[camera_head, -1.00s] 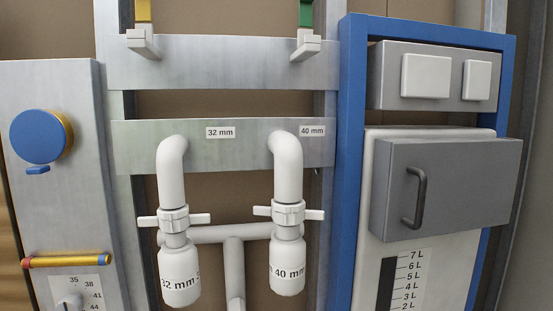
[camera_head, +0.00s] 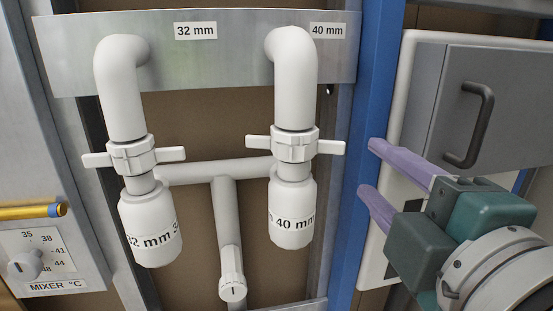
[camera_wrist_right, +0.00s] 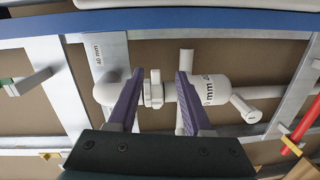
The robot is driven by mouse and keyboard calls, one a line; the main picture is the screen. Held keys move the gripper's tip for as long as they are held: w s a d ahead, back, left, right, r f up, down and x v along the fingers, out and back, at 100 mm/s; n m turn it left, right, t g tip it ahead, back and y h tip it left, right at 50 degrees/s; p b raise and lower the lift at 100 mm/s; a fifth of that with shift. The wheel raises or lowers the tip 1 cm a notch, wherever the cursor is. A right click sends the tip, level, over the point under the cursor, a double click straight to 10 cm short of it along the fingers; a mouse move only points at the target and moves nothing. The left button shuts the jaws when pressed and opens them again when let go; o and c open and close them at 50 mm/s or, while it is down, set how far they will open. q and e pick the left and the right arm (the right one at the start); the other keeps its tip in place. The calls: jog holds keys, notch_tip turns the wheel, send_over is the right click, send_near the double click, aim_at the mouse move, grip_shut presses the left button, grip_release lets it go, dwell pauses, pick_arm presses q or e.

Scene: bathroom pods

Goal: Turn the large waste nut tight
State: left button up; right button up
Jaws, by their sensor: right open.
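The large waste nut (camera_head: 295,145) is a white winged ring on the 40 mm pipe, with one wing to each side in the head view. Below it hangs the white trap body marked 40 mm (camera_head: 292,212). My right gripper (camera_head: 372,168) is to the right of the nut, open and empty, its purple fingers pointing left towards it. In the right wrist view the nut (camera_wrist_right: 153,94) lies beyond the fingertips, between them in the picture, with no contact visible. The smaller 32 mm nut (camera_head: 133,156) is at the left. My left gripper is not in view.
A blue upright (camera_head: 370,100) stands between the pipes and the grey box with a dark handle (camera_head: 468,125) at the right. A white cross pipe (camera_head: 215,170) runs behind the traps. The mixer panel (camera_head: 40,255) is at the lower left.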

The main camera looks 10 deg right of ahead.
aim_at(334, 146)
jog(key=w, duration=0.3)
jog(key=w+a+n, duration=0.1)
jog(key=w, duration=0.2)
jog(key=w+a+n+y, duration=0.1)
jog(key=w, duration=0.3)
jog(key=shift+w+a+r+t+p, duration=0.1)
jog(key=shift+r+t+p, duration=0.05)
jog(key=shift+t+p, duration=0.25)
grip_shut()
